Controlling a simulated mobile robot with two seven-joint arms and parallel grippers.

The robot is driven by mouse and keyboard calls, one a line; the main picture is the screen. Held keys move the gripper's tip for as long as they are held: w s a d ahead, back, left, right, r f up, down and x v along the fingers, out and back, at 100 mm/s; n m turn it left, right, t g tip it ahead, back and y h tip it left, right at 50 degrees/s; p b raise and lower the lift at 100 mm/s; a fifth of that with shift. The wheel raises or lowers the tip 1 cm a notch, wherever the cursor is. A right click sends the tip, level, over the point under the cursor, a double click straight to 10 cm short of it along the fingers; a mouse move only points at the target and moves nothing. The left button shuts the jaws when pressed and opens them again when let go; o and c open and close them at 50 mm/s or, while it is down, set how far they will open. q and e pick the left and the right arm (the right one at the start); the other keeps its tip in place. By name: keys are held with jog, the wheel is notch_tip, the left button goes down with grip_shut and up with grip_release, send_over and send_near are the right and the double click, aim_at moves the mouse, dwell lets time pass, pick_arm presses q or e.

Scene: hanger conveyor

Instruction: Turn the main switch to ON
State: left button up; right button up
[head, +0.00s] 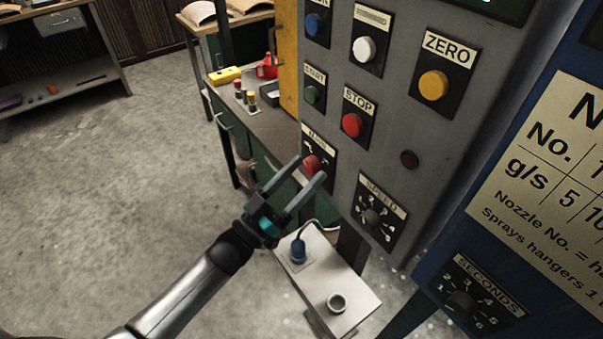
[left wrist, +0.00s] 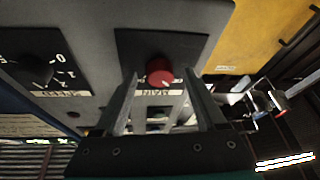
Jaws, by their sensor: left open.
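The main switch is a red knob (head: 312,165) on a black plate, low on the left of the grey control panel (head: 398,124). Its label is partly readable. My left gripper (head: 309,169) is open, its fingertips close to the knob with one on each side in the picture. In the left wrist view the red knob (left wrist: 160,71) shows between the tips of the open left gripper (left wrist: 159,78), with gaps at both sides. I cannot tell whether the fingertips reach past the knob's face. My right gripper is not in view.
Above the switch are a red STOP button (head: 352,125) and a green START button (head: 313,94); the SPEED dial (head: 372,217) is lower right. A small stand (head: 345,285) is below. A blue panel (head: 500,235) is right. Open floor lies left.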

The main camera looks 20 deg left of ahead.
pick_arm(q)
jog(key=shift+c, duration=0.3)
grip_shut()
